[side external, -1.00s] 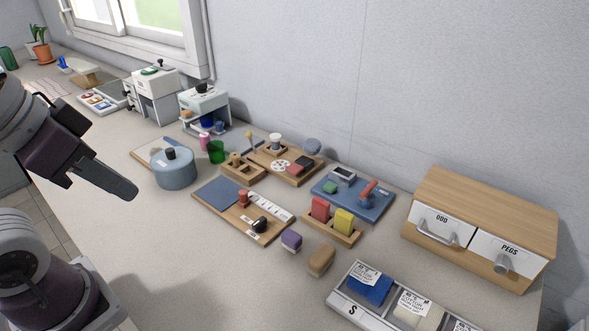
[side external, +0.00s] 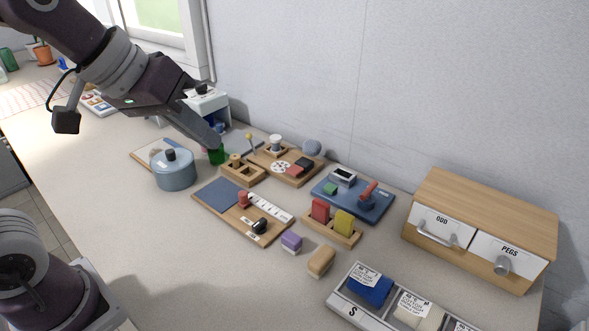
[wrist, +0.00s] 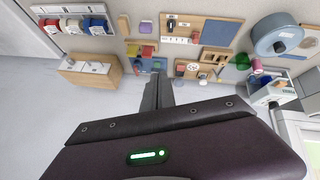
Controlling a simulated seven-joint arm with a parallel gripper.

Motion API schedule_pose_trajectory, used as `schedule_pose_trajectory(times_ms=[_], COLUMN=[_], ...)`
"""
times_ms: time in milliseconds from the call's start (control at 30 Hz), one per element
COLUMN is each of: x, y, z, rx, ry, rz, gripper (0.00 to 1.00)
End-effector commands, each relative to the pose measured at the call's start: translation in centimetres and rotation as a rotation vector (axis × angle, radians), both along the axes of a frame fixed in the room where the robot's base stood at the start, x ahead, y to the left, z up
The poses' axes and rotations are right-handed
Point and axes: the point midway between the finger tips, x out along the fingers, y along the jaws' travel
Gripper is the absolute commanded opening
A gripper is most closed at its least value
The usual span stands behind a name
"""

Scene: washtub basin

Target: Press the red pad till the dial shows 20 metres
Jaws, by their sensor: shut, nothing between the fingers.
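A wooden board (side external: 309,177) in the middle of the bench carries a round white dial (side external: 281,167) with coloured marks, a red pad (side external: 295,171) and a black pad beside it. The dial's reading is too small to make out. My gripper (side external: 216,145) is shut and empty. It is in the air to the left of the board, and in the side view its tip overlaps the green cup (side external: 217,157). In the wrist view my shut fingers (wrist: 158,84) point towards the row of boards, and the dial (wrist: 193,67) shows just right of them.
A blue-grey pot (side external: 174,172) stands left of the boards. A blue board (side external: 378,209) with a red-handled lever lies to the right, near a wooden drawer cabinet (side external: 480,215). A wooden peg block (side external: 242,176) sits beside the dial board.

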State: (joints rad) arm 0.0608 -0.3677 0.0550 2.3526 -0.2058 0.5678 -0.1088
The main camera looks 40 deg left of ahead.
Motion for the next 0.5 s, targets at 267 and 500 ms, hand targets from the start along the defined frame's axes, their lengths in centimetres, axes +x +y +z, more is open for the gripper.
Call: schedule_pose_trajectory(times_ms=[267,500], x=[13.6,22.6], y=[0.3,2.7], z=[-2.5,-7.9], rx=[-0.170,-0.214], ry=[-0.062,-0.135], rz=[0.282,0.539], gripper=[0.00,0.00])
